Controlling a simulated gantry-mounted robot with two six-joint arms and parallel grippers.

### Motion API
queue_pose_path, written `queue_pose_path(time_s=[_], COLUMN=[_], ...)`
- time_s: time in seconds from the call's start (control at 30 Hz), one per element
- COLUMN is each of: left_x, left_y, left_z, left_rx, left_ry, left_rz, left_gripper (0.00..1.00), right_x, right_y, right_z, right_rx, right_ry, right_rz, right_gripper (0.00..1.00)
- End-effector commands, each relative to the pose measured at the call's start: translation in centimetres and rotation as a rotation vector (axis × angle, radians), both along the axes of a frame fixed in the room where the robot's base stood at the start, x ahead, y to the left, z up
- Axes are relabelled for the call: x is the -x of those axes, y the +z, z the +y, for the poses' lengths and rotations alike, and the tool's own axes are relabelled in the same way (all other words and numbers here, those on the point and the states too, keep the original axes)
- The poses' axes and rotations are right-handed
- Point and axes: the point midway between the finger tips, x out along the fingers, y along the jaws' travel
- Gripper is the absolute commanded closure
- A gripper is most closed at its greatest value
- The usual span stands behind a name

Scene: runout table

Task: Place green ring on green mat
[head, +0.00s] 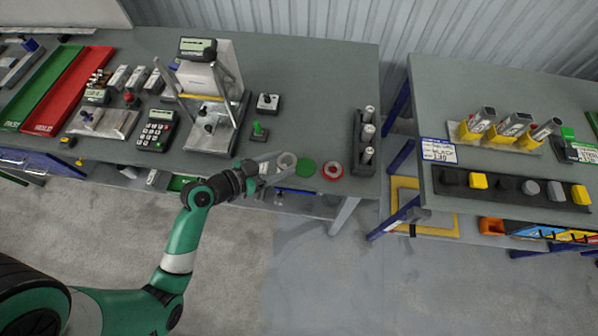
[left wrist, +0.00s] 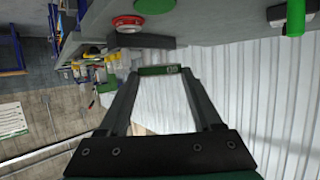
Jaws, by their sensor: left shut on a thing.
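My left gripper (head: 278,162) is shut on the green ring (head: 287,160) near the table's front edge. From above the ring looks pale grey. In the left wrist view, the gripper (left wrist: 155,72) holds the ring (left wrist: 160,70) edge-on between its fingertips, showing a green rim. The green mat (head: 306,168) is a flat green disc just right of the held ring, and its top looks bare. It also shows at the top of the left wrist view (left wrist: 155,5). My right gripper is not in view.
A dark rack with metal cylinders (head: 364,142) stands farther right. A gap separates this table from the right-hand bench (head: 500,85).

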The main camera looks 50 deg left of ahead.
Motion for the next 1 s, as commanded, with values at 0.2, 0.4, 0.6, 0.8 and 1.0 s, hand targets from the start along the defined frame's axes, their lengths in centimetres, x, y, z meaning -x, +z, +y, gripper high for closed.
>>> queue_pose_path(time_s=[0.2,0.4,0.6,0.8,1.0], left_x=[-4.6,-6.0,-6.6,-6.5,-6.5], left_y=[-4.6,-6.0,-7.7,-9.8,-9.7], left_z=[-0.4,-0.5,-0.6,-0.5,-0.5], left_rx=[0.003,0.002,0.004,0.002,0.001], left_ry=[-0.002,0.001,0.001,0.001,0.002], left_rz=[0.002,0.0,0.002,0.001,0.0], left_gripper=[0.98,0.98,0.98,0.98,0.98], right_x=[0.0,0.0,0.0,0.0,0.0], right_y=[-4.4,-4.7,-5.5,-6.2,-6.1], right_z=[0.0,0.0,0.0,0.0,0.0], right_rx=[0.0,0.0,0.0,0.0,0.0], right_ry=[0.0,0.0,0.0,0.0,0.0], right_rz=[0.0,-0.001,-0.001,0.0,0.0], right_gripper=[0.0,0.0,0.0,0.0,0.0])
